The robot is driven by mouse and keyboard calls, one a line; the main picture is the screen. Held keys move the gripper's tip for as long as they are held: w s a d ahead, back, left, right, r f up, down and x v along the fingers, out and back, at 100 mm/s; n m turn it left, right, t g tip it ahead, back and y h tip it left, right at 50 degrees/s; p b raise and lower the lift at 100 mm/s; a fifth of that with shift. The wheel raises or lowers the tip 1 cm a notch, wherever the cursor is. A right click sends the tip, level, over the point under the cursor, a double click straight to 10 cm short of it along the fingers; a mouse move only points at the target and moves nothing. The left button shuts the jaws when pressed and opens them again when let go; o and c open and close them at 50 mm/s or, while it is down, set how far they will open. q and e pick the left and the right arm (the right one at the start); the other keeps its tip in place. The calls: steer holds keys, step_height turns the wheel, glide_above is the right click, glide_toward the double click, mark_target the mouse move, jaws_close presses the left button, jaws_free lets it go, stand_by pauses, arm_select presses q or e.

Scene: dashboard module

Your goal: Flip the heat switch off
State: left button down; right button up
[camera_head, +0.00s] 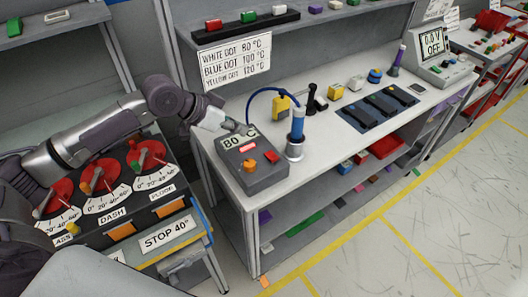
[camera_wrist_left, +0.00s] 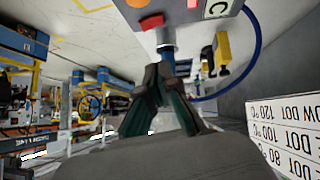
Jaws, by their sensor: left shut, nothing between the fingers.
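The grey heater box (camera_head: 262,178) sits at the near left end of the workbench, with a display (camera_head: 238,138) reading 80 °C. The red switch (camera_wrist_left: 152,22) also shows in the left wrist view, near the orange knob (camera_wrist_left: 137,3). Which way the switch is tipped is too small to tell. My left gripper (camera_head: 246,131) is shut and empty, close to the display at the box's back edge. In its wrist view the fingers (camera_wrist_left: 161,72) point toward the box.
A blue tool (camera_head: 297,122) in a metal holder stands right beside the box, with a blue hose (camera_head: 262,92) arching behind. A dial panel (camera_head: 112,212) is at left.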

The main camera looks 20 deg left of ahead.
arm_select(q)
steer(key=d, duration=0.2)
steer(key=p, duration=0.3)
glide_above(269, 158)
steer(key=f, duration=0.6)
steer(key=shift+w+a, duration=0.1)
steer(key=shift+a, duration=0.3)
steer(key=f, duration=0.1)
steer(key=f+p, duration=0.1)
steer(key=f, duration=0.1)
steer(key=shift+d+f, duration=0.2)
steer(key=shift+d, duration=0.15)
steer(key=shift+s+f, duration=0.2)
steer(key=shift+f, duration=0.3)
arm_select(e)
steer(key=r, duration=0.1)
steer(key=d+r, duration=0.1)
steer(key=r, duration=0.1)
steer(key=shift+s+d+r, duration=0.15)
steer(key=shift+d, duration=0.05)
arm_select(q)
steer(key=shift+w, duration=0.1)
